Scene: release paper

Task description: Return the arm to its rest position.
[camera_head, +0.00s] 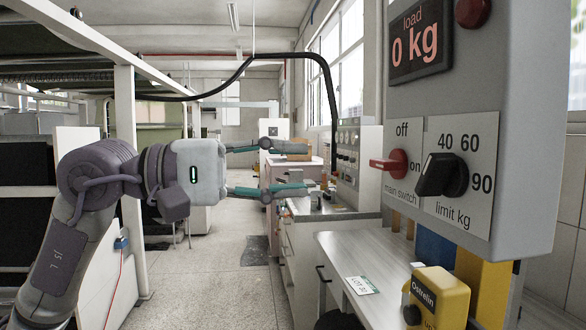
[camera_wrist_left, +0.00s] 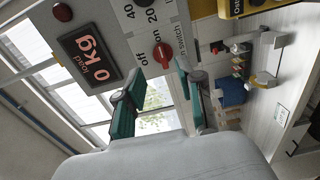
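My left arm (camera_head: 95,190) reaches in from the left, bent at the wrist, with its gripper (camera_head: 266,167) held in the air over the aisle. The two teal fingers are wide apart with nothing between them. In the left wrist view the gripper (camera_wrist_left: 158,98) is also open and empty, and the control box appears beyond the fingers. The grey control box (camera_head: 545,120) hangs at the right, apart from the gripper. Its display (camera_head: 420,38) reads 0 kg. Its red main switch (camera_head: 392,163) and black limit knob (camera_head: 441,175) are untouched. My right gripper is out of view.
A white workbench (camera_head: 385,255) below the box holds a label card (camera_head: 362,285) and a yellow Ostrelin box (camera_head: 440,298). A white frame post (camera_head: 127,150) stands behind my arm. The aisle floor (camera_head: 225,265) is mostly clear.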

